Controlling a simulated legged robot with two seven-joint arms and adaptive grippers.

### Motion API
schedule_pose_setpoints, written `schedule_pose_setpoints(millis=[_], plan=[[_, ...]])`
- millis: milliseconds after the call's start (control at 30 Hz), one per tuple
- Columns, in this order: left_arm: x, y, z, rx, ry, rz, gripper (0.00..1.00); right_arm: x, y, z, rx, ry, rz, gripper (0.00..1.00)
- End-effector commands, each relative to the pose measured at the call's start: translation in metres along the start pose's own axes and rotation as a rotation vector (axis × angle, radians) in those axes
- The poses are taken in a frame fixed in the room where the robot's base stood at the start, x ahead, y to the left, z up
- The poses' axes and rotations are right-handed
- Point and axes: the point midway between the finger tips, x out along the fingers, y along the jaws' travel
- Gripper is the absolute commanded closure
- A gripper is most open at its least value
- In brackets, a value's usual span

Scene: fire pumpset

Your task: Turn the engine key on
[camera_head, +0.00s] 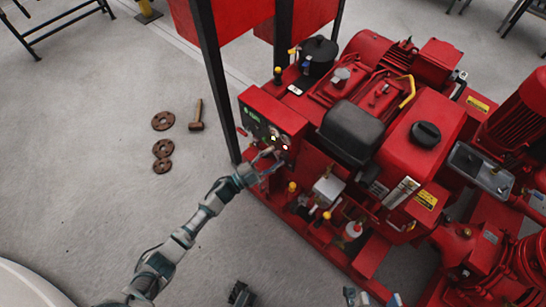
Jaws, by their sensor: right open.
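The red engine control panel (262,128) stands at the near left corner of the red pumpset, with a dark face carrying gauges and small lights. My left arm reaches up from the bottom left. Its gripper (268,162) is at the lower edge of the panel face, close to the gauges. Its fingers look slightly apart, but whether they hold anything is too small to tell. The engine key cannot be made out. My right gripper (358,298) shows only in part at the bottom edge, open and away from the panel.
The pumpset's engine (350,130) with its black cover fills the centre right. A dark post (216,80) rises just left of the panel. A hammer (197,116) and rusty discs (163,121) lie on the floor at left. The floor between them and my left arm is clear.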

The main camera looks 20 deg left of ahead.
Motion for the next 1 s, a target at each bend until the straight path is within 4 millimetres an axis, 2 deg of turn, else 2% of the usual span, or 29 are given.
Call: schedule_pose_setpoints(millis=[167,267,500,700,833,1000], plan=[[-0.005,0.0,0.001,-0.001,-0.002,0.0,0.48,0.001,0.0,-0.003,-0.002,0.007,0.004,0.49],[-0.019,0.0,0.002,0.0,-0.003,0.001,0.48,0.001,0.0,-0.003,-0.001,0.006,0.003,0.49],[-0.073,0.002,0.002,-0.001,-0.004,0.003,0.48,0.0,-0.001,-0.003,0.0,0.005,0.002,0.49],[-0.108,0.002,0.002,-0.001,-0.003,0.002,0.48,0.0,-0.001,-0.002,0.0,0.004,0.001,0.49],[-0.118,0.002,0.002,-0.002,-0.001,0.001,0.48,0.0,0.0,-0.002,0.0,0.004,0.001,0.49],[-0.12,0.001,0.002,-0.001,0.0,0.0,0.48,0.0,0.0,-0.002,0.0,0.004,0.001,0.49]])
